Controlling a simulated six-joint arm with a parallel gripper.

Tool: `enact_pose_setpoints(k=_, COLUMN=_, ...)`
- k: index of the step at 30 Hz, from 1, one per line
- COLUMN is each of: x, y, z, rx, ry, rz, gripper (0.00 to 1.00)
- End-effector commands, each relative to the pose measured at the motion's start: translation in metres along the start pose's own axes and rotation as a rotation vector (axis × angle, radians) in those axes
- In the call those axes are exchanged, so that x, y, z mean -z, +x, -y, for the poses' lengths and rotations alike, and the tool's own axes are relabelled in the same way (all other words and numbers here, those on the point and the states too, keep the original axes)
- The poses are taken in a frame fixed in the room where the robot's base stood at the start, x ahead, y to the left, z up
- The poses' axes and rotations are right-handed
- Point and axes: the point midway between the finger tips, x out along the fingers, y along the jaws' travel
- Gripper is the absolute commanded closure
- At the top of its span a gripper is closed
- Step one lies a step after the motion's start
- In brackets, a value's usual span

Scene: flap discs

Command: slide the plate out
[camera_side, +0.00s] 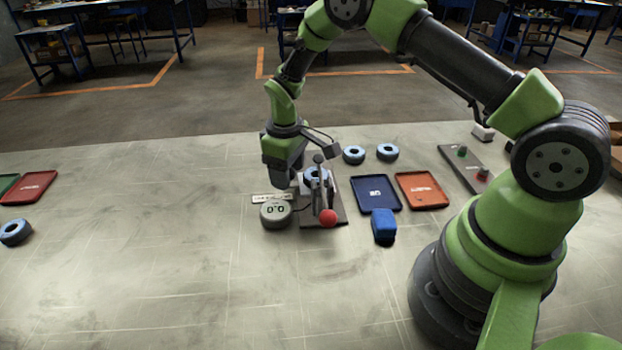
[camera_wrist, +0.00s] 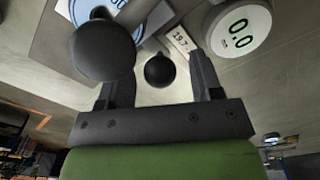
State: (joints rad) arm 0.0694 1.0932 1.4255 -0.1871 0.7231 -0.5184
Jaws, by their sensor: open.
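A dark base (camera_side: 340,200) carries a fixture with a pale plate (camera_wrist: 160,15) and a blue-and-white flap disc (camera_side: 312,173); the disc also shows at the top of the wrist view (camera_wrist: 85,10). A clamp lever with a grey ball (camera_side: 319,157) stands over it, and a red ball (camera_side: 328,217) sits at the front. My gripper (camera_side: 291,182) points down at the fixture's left side. In the wrist view its fingers are apart, with a small black knob (camera_wrist: 160,71) showing between them. Contact with the knob cannot be told. A larger dark ball (camera_wrist: 103,48) hides part of one finger.
A round gauge (camera_side: 275,213) reading 0.0 stands left of the base, by a label strip (camera_side: 268,198). Right are a dark blue tray (camera_side: 377,193), orange tray (camera_side: 422,190) and blue block (camera_side: 384,226). Loose discs (camera_side: 353,154) lie behind. The left bench is mostly clear.

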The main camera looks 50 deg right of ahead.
Motion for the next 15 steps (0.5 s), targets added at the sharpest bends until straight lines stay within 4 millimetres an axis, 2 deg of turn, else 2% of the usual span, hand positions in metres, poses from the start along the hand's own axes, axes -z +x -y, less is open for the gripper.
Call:
enact_pose_setpoints(k=2, x=0.0, y=-0.0002, z=0.0, rx=0.0, ry=0.0, rz=0.0, gripper=0.4)
enact_pose_setpoints(k=7, x=0.0, y=-0.0003, z=0.0, rx=0.0, ry=0.0, rz=0.0, gripper=0.8)
enact_pose_setpoints(k=15, x=0.0027, y=-0.0001, z=-0.0042, rx=0.0, ry=0.002, rz=0.0, gripper=0.79)
